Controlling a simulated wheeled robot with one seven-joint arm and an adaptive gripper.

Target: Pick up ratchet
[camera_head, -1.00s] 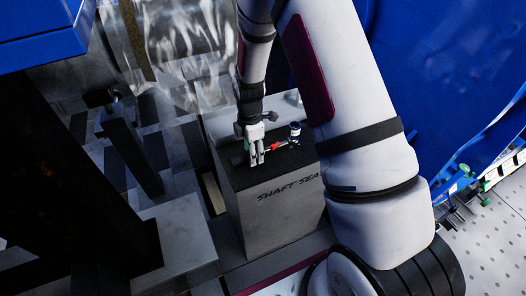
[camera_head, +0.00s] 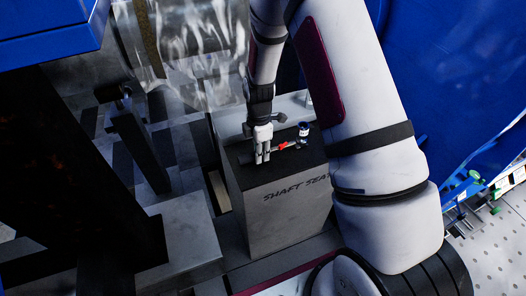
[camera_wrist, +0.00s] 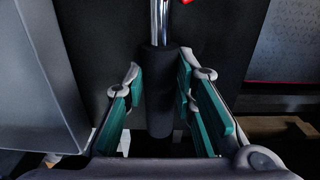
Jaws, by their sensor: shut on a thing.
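The ratchet lies over the dark top of the box marked "SHAFT SEA…" in the head view. It has a red part (camera_head: 284,146) in the middle and a round dark-and-white head at its right end. My gripper (camera_head: 262,155) points down at its left, handle end. In the wrist view, my gripper (camera_wrist: 160,78) has its green-padded fingers on both sides of the ratchet's black handle (camera_wrist: 160,105), shut on it. The bright metal shaft runs up from the handle, with a bit of red at the top edge. I cannot tell any gap between ratchet and box top.
The grey box (camera_head: 275,222) stands under my gripper. A grey upright post (camera_head: 138,145) stands to its left, with a large shiny metal cylinder (camera_head: 185,40) behind. Blue panels lie at right and upper left. My own arm fills the middle right.

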